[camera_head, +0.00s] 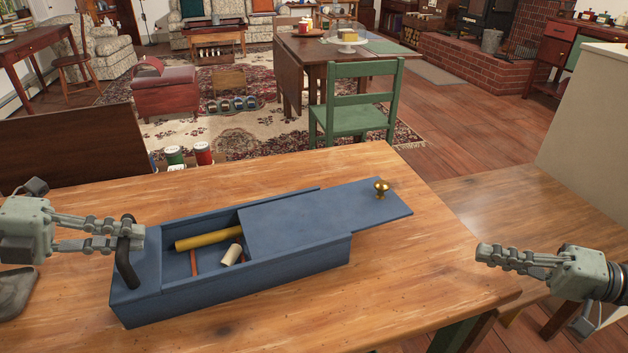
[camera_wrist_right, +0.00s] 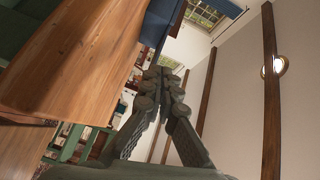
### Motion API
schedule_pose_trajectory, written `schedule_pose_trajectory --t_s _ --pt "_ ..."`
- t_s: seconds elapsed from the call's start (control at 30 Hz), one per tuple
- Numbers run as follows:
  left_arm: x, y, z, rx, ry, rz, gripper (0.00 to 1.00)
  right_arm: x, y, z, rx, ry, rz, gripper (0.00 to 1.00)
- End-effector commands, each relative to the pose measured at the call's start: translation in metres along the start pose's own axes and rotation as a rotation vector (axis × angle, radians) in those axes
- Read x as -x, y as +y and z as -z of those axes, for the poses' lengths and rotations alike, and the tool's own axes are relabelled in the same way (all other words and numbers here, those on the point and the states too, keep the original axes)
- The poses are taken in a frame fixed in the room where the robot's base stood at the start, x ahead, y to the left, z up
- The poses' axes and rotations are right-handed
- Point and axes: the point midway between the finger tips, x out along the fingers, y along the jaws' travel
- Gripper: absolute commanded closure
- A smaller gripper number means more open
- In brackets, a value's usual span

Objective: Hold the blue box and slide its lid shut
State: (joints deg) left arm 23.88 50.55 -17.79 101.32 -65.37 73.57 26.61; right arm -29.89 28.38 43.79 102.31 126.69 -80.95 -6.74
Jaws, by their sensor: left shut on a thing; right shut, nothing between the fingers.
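The long blue box (camera_head: 255,278) sits on the wooden table with its left part uncovered. Its blue lid (camera_head: 300,223) covers the right part and sticks out past the box's right end. A brass knob (camera_head: 381,188) stands near the lid's right end. A yellow rod (camera_head: 207,238), a pale cylinder (camera_head: 232,254) and thin reddish sticks lie inside. My left gripper (camera_head: 128,238) is shut on the dark handle (camera_head: 126,265) at the box's left end. My right gripper (camera_head: 482,253) is shut and empty, right of the box and apart from the knob. It also shows in the right wrist view (camera_wrist_right: 163,75).
The wooden table (camera_head: 410,265) is bare around the box; its right edge lies near my right gripper. Several jars (camera_head: 203,153) stand behind its far edge. A green chair (camera_head: 355,105) stands beyond. A lower wooden surface (camera_head: 530,205) is at right.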

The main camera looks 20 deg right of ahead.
Motion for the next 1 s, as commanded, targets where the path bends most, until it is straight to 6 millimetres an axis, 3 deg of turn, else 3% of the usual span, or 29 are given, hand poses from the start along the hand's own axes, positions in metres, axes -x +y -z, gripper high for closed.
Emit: schedule_pose_trajectory --t_s 0.1,0.3,0.57,0.9,1.0 --pt "0.000 0.000 0.000 0.000 -0.001 0.001 1.00 -0.016 -0.004 0.036 -0.089 0.113 -0.003 1.00" --pt "0.000 0.000 0.000 0.000 -0.001 0.001 1.00 -0.029 -0.011 0.076 -0.201 0.249 0.014 1.00" --pt "0.000 -0.001 0.000 0.000 -0.001 0.001 1.00 -0.056 -0.013 0.089 -0.221 0.267 0.019 1.00" --pt "0.000 -0.001 0.000 0.000 -0.001 0.001 1.00 -0.126 -0.012 0.108 -0.219 0.266 0.019 1.00" --pt "0.000 -0.001 0.000 0.000 -0.001 0.001 1.00 -0.140 -0.013 0.100 -0.220 0.265 0.017 1.00"
